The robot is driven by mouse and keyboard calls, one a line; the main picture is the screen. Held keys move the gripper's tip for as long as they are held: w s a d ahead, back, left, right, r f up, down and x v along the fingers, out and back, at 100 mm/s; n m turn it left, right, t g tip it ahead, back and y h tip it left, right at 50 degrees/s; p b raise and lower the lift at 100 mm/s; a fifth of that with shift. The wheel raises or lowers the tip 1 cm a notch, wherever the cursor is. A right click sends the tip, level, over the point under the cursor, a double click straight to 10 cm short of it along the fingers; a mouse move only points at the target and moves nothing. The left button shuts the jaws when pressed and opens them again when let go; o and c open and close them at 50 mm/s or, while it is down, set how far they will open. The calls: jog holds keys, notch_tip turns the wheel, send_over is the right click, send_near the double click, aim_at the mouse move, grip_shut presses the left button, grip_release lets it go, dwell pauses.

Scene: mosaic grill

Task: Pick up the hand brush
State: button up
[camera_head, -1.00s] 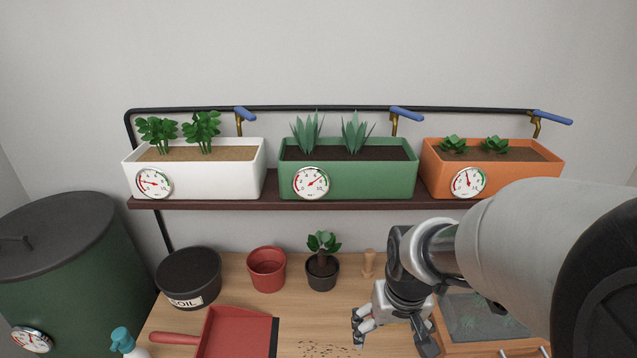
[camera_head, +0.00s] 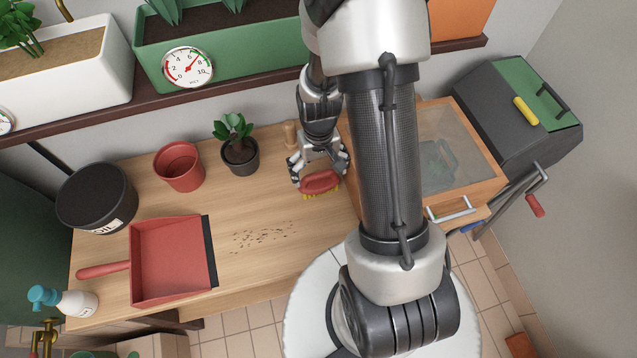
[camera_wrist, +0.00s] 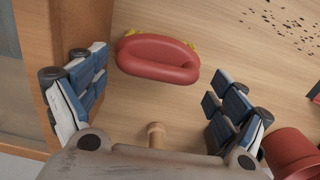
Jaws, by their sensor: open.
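The hand brush (camera_head: 320,182) has a red body and yellow bristles and lies on the wooden worktop beside the wooden-framed box. In the wrist view the brush (camera_wrist: 158,58) is seen whole, lying across the gap between my fingers and just beyond their tips. My gripper (camera_head: 319,172) is open and pointed down at the brush; its fingers (camera_wrist: 155,85) stand on either side, with no grip on it. In the head view the fingers hide part of the brush. I cannot tell the exact height of the fingertips above the worktop.
A wooden peg (camera_head: 290,134) stands close behind my gripper. The framed box (camera_head: 470,150) is close on the right. A potted plant (camera_head: 240,153), a red pot (camera_head: 180,167), scattered soil (camera_head: 262,237) and a red dustpan (camera_head: 172,260) are to the left. A shelf (camera_head: 235,97) runs above.

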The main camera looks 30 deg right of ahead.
aim_at(319, 174)
notch_tip(319, 174, down, 3)
jog(key=shift+b, duration=0.35)
jog(key=shift+r, duration=0.1)
jog(key=c, duration=1.2)
